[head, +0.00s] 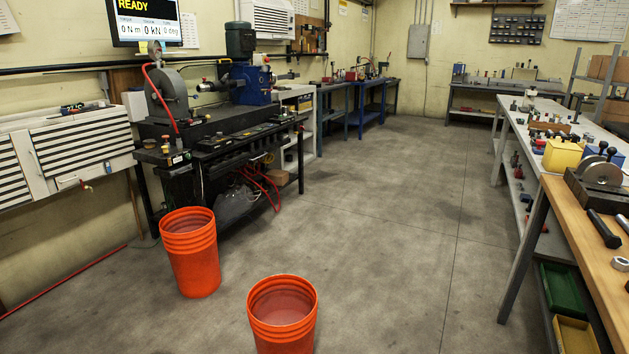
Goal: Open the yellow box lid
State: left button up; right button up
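A small yellow box (562,155) stands on the long table at the right side of the head view. A dark knob-like part shows at its top. It is too small to tell whether its lid is open or shut. Neither of my grippers is in view.
A blue box (605,153) stands right of the yellow box, partly behind a dark metal device (600,175) on the wooden bench (574,219). Two orange buckets (190,255) (282,318) stand on the floor. A machine bench (220,130) is at left. The middle floor (400,220) is clear.

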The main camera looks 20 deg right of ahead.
aim_at(561, 144)
jog(key=i+l+z, duration=0.25)
jog(key=i+z, duration=1.2)
jog(key=k+j, duration=0.05)
jog(key=k, duration=0.05)
